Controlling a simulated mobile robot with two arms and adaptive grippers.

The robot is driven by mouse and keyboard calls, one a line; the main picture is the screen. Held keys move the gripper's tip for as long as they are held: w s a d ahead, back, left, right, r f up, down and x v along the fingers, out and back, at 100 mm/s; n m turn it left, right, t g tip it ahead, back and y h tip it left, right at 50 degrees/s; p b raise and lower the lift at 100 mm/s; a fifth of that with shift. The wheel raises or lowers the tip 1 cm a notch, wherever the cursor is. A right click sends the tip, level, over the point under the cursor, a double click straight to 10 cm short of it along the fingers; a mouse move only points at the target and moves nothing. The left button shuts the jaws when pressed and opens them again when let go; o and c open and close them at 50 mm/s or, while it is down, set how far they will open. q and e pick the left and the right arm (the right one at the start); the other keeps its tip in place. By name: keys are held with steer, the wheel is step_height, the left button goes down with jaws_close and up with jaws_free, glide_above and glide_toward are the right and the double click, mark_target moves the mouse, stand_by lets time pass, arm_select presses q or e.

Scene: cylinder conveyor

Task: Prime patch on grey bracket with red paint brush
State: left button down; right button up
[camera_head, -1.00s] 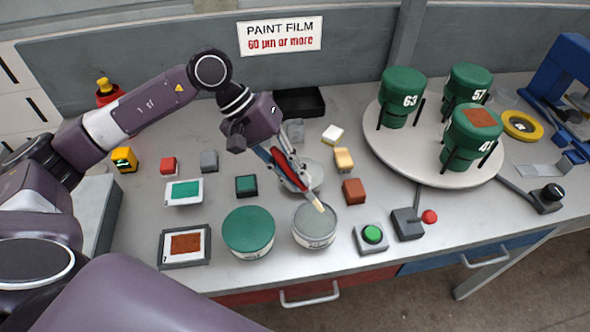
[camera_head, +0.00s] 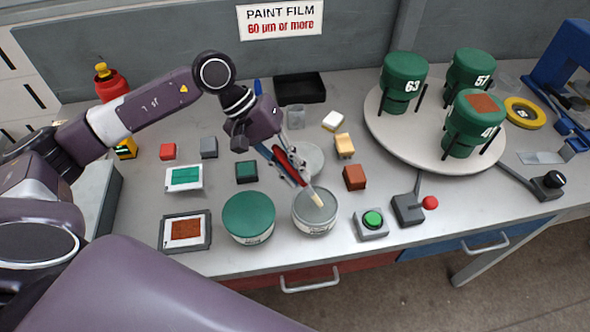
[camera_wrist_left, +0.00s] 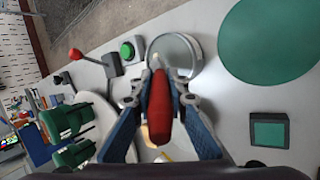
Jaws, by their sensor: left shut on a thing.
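My left gripper (camera_head: 290,168) is shut on the red paint brush (camera_head: 287,160), which is tilted with its pale bristles pointing down. The bristle tip is over or in the open top of a can of grey paint (camera_head: 318,224). I cannot tell whether it touches the paint. In the left wrist view the red handle (camera_wrist_left: 160,110) lies between the blue fingers, with the grey can (camera_wrist_left: 181,72) beyond. A rust-brown patch (camera_head: 483,102) shows on top of the nearest green cylinder (camera_head: 466,128). I cannot make out a grey bracket. My right gripper is not in view.
Two more green cylinders, marked 63 (camera_head: 402,84) and 57 (camera_head: 470,70), stand with it on a round turntable (camera_head: 405,140). A green paint can (camera_head: 248,218) stands left of the grey one. A green button (camera_head: 372,220) and a red-knobbed lever (camera_head: 408,208) are at the right.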

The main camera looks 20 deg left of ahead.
arm_select(q)
steer(key=shift+f+b, duration=0.4)
steer(key=shift+b, duration=0.15)
stand_by(0.5)
steer(key=shift+f, duration=0.15)
stand_by(0.6)
steer(key=shift+s+f+b, duration=0.1)
steer(key=shift+f+b, duration=0.05)
steer(key=shift+b, duration=0.7)
stand_by(1.3)
stand_by(0.5)
step_height(320, 180, up, 2)
steer(key=shift+p, duration=0.3)
steer(key=shift+r+p, duration=0.7)
steer(key=shift+r, duration=1.95)
